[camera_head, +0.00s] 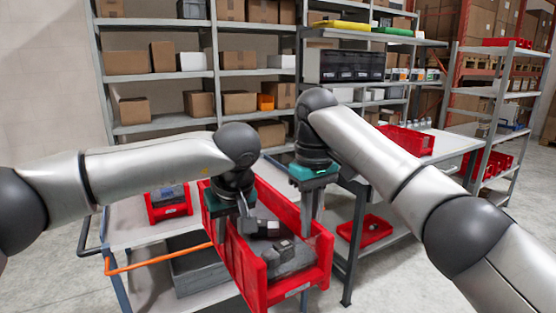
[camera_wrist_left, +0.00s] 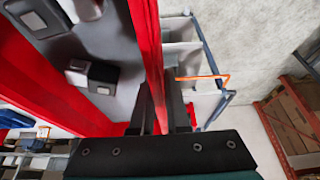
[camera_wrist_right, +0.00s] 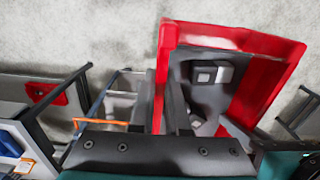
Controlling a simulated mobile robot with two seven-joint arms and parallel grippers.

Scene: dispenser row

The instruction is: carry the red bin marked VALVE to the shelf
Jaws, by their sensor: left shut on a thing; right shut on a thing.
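A long red bin (camera_head: 262,286) with dark grey and black parts (camera_head: 285,252) inside is between my two grippers. A small pale label shows on its near end, but I cannot read VALVE on it. My left gripper (camera_head: 232,220) is shut on its left side wall; the wall also runs between the fingers in the left wrist view (camera_wrist_left: 155,60). My right gripper (camera_head: 311,212) is shut on its right side wall, seen too in the right wrist view (camera_wrist_right: 161,85). The bin appears held clear of the floor. Shelving (camera_head: 160,76) stands behind.
A cart (camera_head: 130,236) with an orange handle (camera_head: 150,262) stands at the left, holding a smaller red bin (camera_head: 168,212). A grey table (camera_head: 450,146) at the right bears another red bin (camera_head: 410,139), with one (camera_head: 364,232) on its lower shelf. Bare floor (camera_head: 400,290) lies at front right.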

